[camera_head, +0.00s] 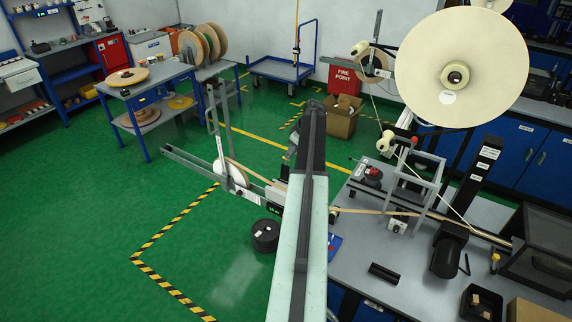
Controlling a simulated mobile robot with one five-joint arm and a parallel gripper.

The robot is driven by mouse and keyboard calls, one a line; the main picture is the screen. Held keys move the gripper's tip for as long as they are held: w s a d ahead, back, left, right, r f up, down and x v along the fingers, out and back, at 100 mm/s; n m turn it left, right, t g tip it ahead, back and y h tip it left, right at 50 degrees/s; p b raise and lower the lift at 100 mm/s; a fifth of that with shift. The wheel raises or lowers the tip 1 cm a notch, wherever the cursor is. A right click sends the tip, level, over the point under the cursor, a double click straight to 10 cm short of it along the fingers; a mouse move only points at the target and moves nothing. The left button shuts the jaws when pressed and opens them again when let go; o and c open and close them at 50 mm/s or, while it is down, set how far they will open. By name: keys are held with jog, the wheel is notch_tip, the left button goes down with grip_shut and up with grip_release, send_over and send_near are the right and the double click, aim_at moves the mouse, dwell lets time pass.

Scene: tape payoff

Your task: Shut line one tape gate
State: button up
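A large cream tape reel (430,65) hangs upright at the upper right. Tape runs from it past small rollers (388,138) to the bench (350,270). A grey open metal frame (437,185) stands on the bench, with a flat tan tape (375,211) passing at its foot. A red knob on a dark body (373,174) sits left of the frame. I cannot tell which part is the line one gate, or whether it is open or shut. My pale arm with a dark rail crosses the centre and hides part of the bench's left side. My gripper cannot be made out.
A dark motor (446,255) and a dark-windowed box (540,258) stand on the bench. Left of my arm is a grey rail frame with a white reel (231,173) and a black roll (265,236). A cardboard box (344,117) stands behind. Green floor lies clear at left.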

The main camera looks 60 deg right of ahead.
aim_at(285, 169)
jog(key=b+x, duration=0.4)
jog(key=x, duration=0.2)
jog(key=shift+f+b, duration=0.15)
jog(key=shift+b, duration=0.2)
grip_shut()
jog(key=shift+d, duration=0.1)
dwell(0.7)
